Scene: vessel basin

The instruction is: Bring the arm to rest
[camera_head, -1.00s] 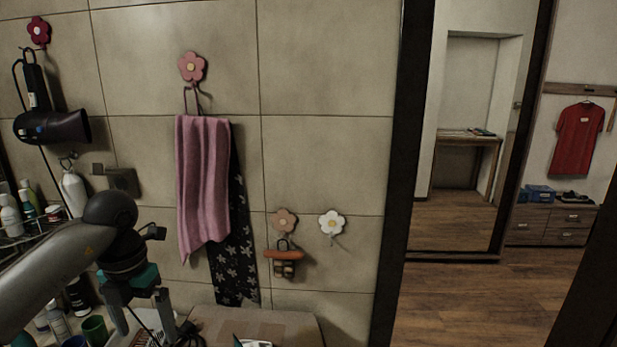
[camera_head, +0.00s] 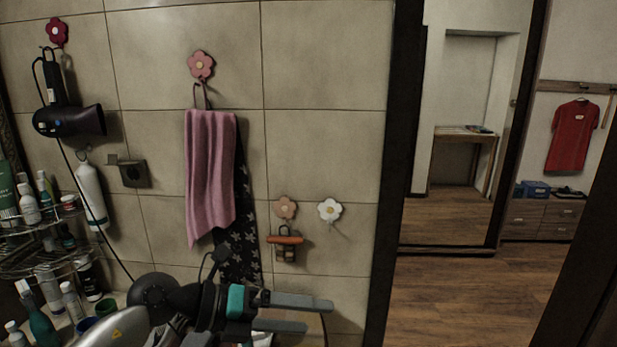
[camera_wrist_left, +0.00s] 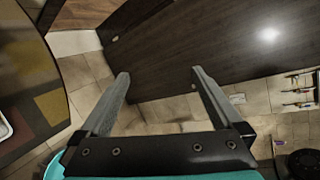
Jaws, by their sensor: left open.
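My left arm comes in from the lower left in the head view. Its left gripper (camera_head: 319,315) lies low in front of the tiled wall, with its two grey fingers pointing right. The fingers are apart and nothing is between them. In the left wrist view the gripper (camera_wrist_left: 161,74) is also open and empty, with a dark panel and tiles beyond the fingertips. My right gripper is in neither view.
A wire shelf (camera_head: 60,268) with several bottles stands at the left. A pink towel (camera_head: 210,170), a hair dryer (camera_head: 70,121) and a brush with an orange handle (camera_head: 285,240) hang on the wall. The doorway floor (camera_head: 460,300) at the right is clear.

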